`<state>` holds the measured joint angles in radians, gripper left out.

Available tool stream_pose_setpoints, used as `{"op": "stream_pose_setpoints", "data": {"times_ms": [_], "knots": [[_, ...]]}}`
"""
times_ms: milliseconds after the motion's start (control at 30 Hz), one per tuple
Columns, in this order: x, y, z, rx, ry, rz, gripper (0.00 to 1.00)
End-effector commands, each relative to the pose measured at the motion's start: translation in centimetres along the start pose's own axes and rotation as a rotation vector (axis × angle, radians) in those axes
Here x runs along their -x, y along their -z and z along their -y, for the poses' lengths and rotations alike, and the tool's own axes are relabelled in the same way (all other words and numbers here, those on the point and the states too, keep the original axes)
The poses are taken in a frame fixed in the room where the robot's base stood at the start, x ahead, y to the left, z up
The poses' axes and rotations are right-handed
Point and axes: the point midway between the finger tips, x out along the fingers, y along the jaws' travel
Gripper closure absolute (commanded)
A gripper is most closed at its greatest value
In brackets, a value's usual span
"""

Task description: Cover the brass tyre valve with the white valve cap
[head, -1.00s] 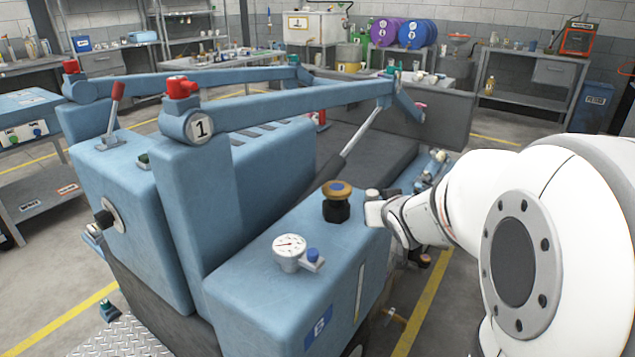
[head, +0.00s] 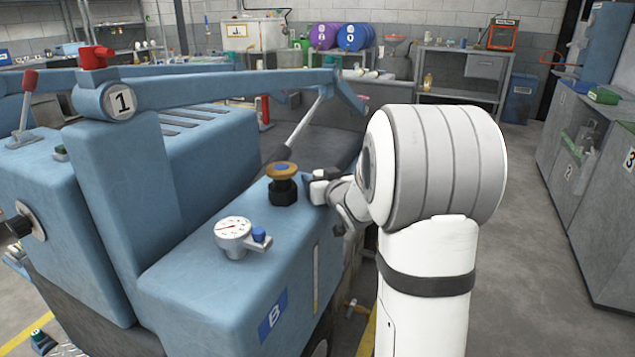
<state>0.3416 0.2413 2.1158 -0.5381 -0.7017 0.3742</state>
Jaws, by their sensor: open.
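My white arm crosses the right of the head view and reaches to the far right edge of the blue machine (head: 205,260). I cannot make out the white valve cap.
A yellow-topped black knob (head: 282,185), a round gauge (head: 233,232) and a blue-capped fitting (head: 260,236) stand on the machine's top. A blue beam marked 1 (head: 230,83) spans above. Grey cabinets (head: 605,200) line the right, with clear floor (head: 535,230) before them.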

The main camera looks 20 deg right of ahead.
Motion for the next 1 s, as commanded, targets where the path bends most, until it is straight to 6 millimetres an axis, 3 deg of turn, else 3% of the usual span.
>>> {"op": "stream_pose_setpoints", "data": {"times_ms": [300,867,1000], "knots": [[-0.66,0.02,-0.02,-0.001,-0.001,0.001,0.43],[-0.61,0.02,-0.11,-0.001,-0.002,0.001,0.89],[-0.61,0.03,-0.13,-0.001,-0.002,0.000,0.90]]}}
